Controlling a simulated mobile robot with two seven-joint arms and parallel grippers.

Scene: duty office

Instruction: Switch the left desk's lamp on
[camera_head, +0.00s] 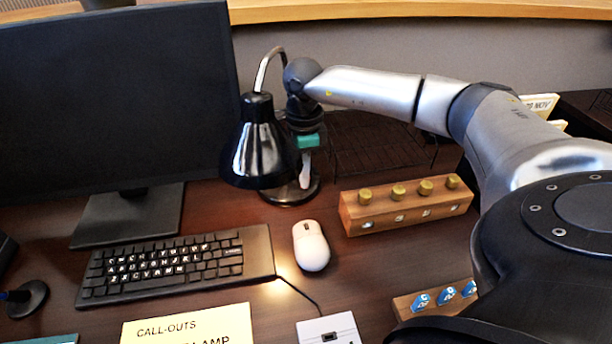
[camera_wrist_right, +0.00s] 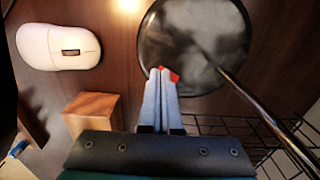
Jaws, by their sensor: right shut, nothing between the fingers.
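The desk lamp has a glossy black shade (camera_head: 260,150) on a curved metal neck, in front of the monitor's right edge. Its round dark base (camera_head: 285,196) stands on the desk and also shows in the right wrist view (camera_wrist_right: 205,30). A small red part (camera_wrist_right: 175,76), apparently the switch, shows at the base's near edge, partly hidden by my fingertips. My right gripper (camera_head: 305,184) is shut and empty, pointing down at the base beside the shade. In the wrist view its fingertips (camera_wrist_right: 162,72) overlap the red part; contact is unclear. My left gripper is out of view.
A white mouse (camera_head: 311,246) and black keyboard (camera_head: 178,268) lie in front of the lamp. A wooden block with brass knobs (camera_head: 405,205) stands to the right, a wire tray (camera_head: 375,150) behind it. A warm bright spot lies on the desk near the mouse; its source is unclear.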

